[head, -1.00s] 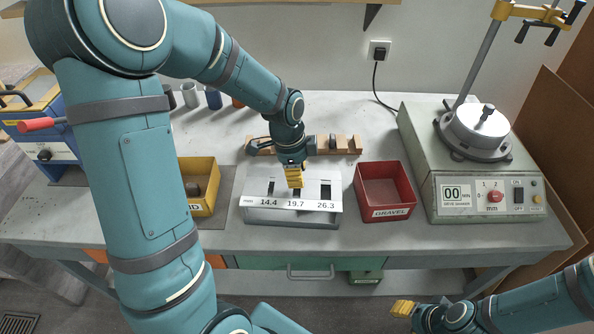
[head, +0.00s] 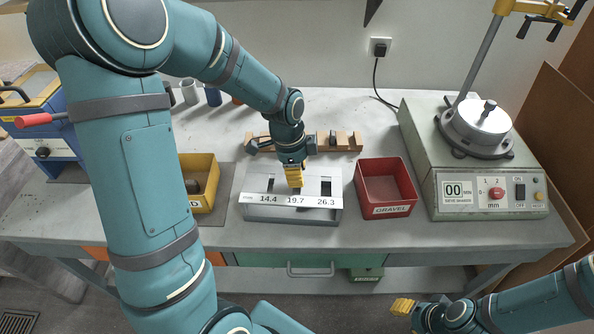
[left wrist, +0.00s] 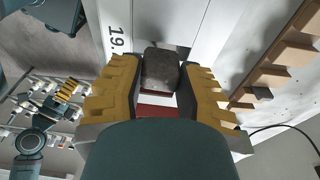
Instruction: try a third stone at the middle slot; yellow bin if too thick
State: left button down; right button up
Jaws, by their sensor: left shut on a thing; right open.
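My left gripper (head: 293,180) is shut on a dark grey-brown stone (left wrist: 161,70), which shows between its yellow fingers in the left wrist view. It is over the middle slot, marked 19.7, of the pale slot gauge (head: 253,212). The fingers hide the middle slot in the head view, and I cannot tell whether the stone is in the slot or just above it. The slots marked 14.4 and 26.3 show on either side. The yellow bin (head: 213,165) stands left of the gauge with a dark stone in it. My right gripper (head: 402,307) is open and empty, low in front of the bench.
A red gravel bin (head: 386,211) stands right of the gauge. Behind the gauge is a wooden rack (head: 345,146) with a dark stone (head: 333,139) in it. A sieve shaker (head: 465,205) stands at the right and a blue machine (head: 45,147) at the far left.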

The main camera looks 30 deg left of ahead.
pick_arm(q)
jog(key=shift+f+b, duration=0.4)
jog(key=shift+f, duration=0.15)
dwell(0.9)
jog(key=shift+r, duration=0.1)
jog(key=shift+r+p, duration=2.75)
jog(key=shift+r, duration=0.7)
